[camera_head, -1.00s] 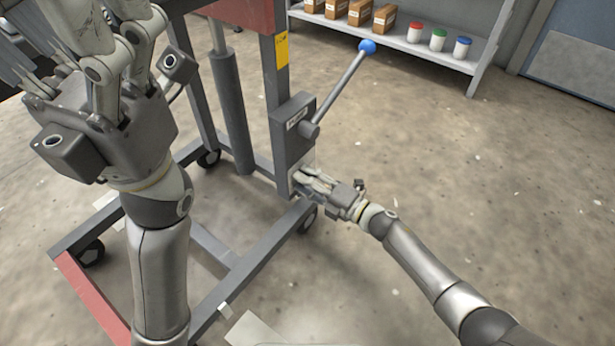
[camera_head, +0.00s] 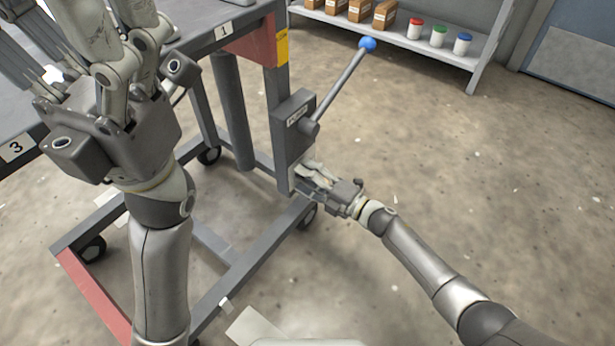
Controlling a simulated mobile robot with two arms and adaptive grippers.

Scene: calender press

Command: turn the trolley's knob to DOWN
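The trolley has a grey frame (camera_head: 268,245) and a dark table top (camera_head: 198,18). A grey pump box (camera_head: 288,135) is on its post, with a lever (camera_head: 340,84) slanting up right to a blue ball (camera_head: 367,44). My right gripper (camera_head: 312,176) is at the lower end of the box, its fingers reaching against it. The knob is not visible; the fingers hide that spot, and I cannot tell how tightly they close. My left gripper (camera_head: 95,55) is large in front at the left, fingers spread and pointing up, holding nothing visible.
Castors (camera_head: 308,216) stand under the frame. The concrete floor (camera_head: 500,170) at the right is clear.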

